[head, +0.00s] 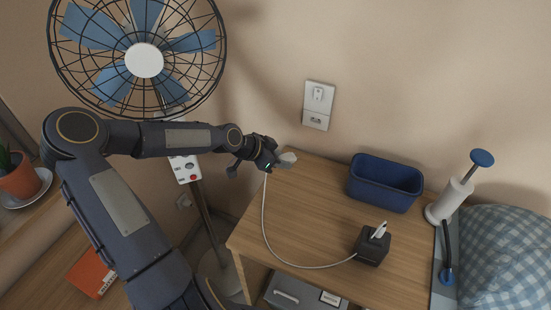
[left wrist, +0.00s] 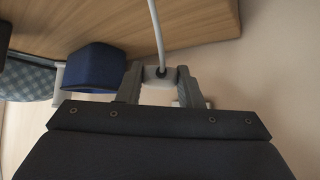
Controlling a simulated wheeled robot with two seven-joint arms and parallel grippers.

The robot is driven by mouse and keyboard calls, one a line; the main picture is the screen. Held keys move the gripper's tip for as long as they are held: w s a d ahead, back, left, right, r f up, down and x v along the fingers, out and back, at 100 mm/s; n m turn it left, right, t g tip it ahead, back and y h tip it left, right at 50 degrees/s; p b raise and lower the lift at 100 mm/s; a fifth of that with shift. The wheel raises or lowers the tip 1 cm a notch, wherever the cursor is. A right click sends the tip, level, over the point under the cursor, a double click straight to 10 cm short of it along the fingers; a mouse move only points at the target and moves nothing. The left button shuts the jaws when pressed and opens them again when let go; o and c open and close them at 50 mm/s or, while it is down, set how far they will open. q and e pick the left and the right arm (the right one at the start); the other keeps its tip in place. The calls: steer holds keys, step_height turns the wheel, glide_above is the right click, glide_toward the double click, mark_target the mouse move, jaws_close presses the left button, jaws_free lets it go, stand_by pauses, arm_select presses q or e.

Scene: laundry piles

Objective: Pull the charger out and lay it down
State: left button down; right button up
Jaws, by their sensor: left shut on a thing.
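My left gripper (head: 283,161) is shut on the small white charger (head: 288,158) above the back left corner of the wooden table (head: 320,180). In the left wrist view the charger (left wrist: 158,73) sits between the two grey fingers, with its white cable (left wrist: 157,30) leading off. The charger is clear of the wall socket (head: 317,105), which is to its upper right. The cable (head: 266,215) loops over the table's left side to a small black block (head: 372,246). My right gripper is not in view.
A blue bin (head: 385,183) stands at the table's back right, with a white and blue lamp-like thing (head: 455,190) beside it. A fan (head: 140,60) stands on the left, behind my arm. A checked pillow (head: 510,255) is at right. The middle of the tabletop is bare.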

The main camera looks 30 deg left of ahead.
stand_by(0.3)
arm_select(q)
steer(key=shift+f+b, duration=2.95)
steer(key=shift+f, duration=0.85)
steer(key=c, duration=0.9)
jaws_free()
